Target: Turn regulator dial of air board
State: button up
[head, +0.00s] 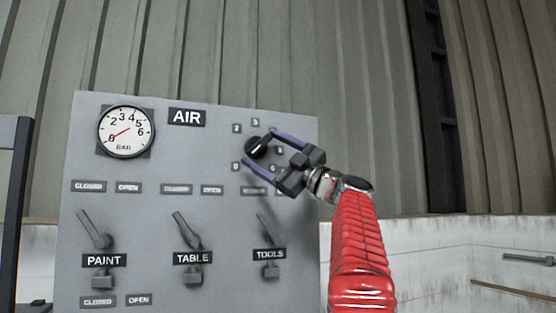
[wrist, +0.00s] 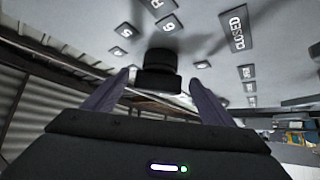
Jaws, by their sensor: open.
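The air board (head: 140,215) is a grey panel with an AIR label and a round pressure gauge (head: 126,132) whose red needle points near 0. The black regulator dial (head: 257,147) sits at the upper right of the board, ringed by small number plates. My gripper (head: 258,148) is open, with its two purple fingers reaching toward the board on either side of the dial. In the wrist view the dial (wrist: 158,72) stands between the open fingertips. I cannot tell whether the fingers touch it.
Three levers stand lower on the board, labelled PAINT (head: 104,260), TABLE (head: 192,258) and TOOLS (head: 269,254). Small CLOSED and OPEN plates sit around them. A corrugated wall (head: 250,60) rises behind. The space right of my arm looks clear up to a low white wall (head: 430,250).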

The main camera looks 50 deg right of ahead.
jog(key=v, duration=1.3)
jog(key=shift+s+f, duration=0.25)
dwell(0.4)
